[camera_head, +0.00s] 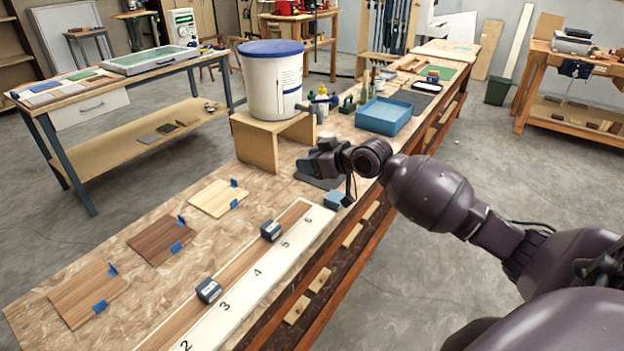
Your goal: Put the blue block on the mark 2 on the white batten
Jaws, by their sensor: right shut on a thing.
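The white batten (243,290) lies along the front edge of the bench, with black marks from 2 to 6 visible. Mark 2 (186,345) is at the bottom of the picture, partly cut off. My right gripper (343,187) is over the bench just past the batten's far end, beyond mark 6. It is shut on the blue block (334,200), which shows low beside the dark fingers. I cannot tell whether the block touches the bench. Two dark navy blocks sit along the batten, one near mark 3 (208,290) and one near mark 5 (271,230). My left gripper is out of view.
Several wood panels with blue tape (163,240) lie left of the batten. A white bucket with a blue lid (272,85) stands on a wooden stand (255,145). A blue tray (384,117) and bottles are farther back. The batten near mark 2 looks clear.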

